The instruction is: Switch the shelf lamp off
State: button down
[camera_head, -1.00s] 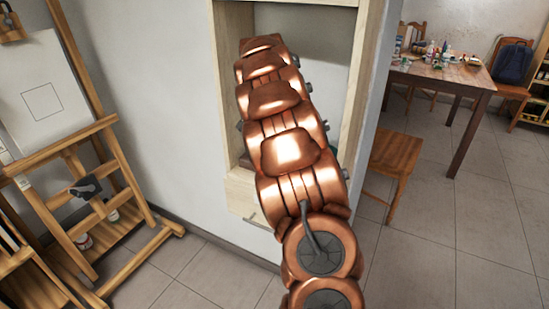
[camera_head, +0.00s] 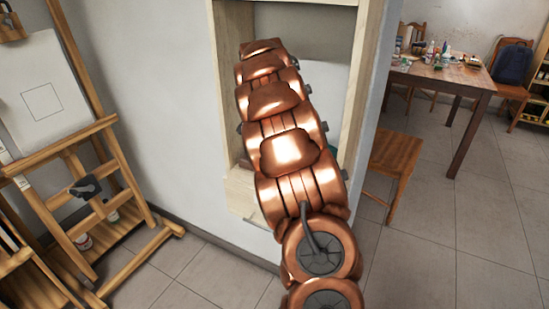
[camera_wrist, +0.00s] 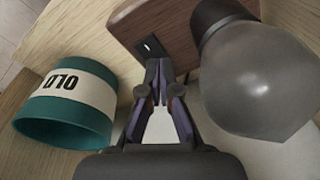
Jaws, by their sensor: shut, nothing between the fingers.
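The shelf lamp has a large round bulb (camera_wrist: 258,80) in a dark socket (camera_wrist: 218,18), at the right of the wrist view. The bulb looks grey and shows no glow. Left of the socket is a brown wooden plate (camera_wrist: 178,25) with a small black switch (camera_wrist: 150,46). My gripper (camera_wrist: 158,66) is shut and empty, its fingertips just below the switch in the picture. I cannot tell whether they touch it. In the head view my copper arm reaches into the shelf niche and hides the lamp and gripper.
A teal can (camera_wrist: 62,128) with an "OLD" label is close to my gripper's left. The niche's pale wooden frame (camera_head: 228,90) closes in around my arm. An easel (camera_head: 120,170) stands at left; a chair (camera_head: 396,155) and a table (camera_head: 440,72) stand at right.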

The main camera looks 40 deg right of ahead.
jog(key=shift+f, duration=0.15)
jog(key=shift+r+p, duration=1.8)
jog(key=shift+r, duration=1.75)
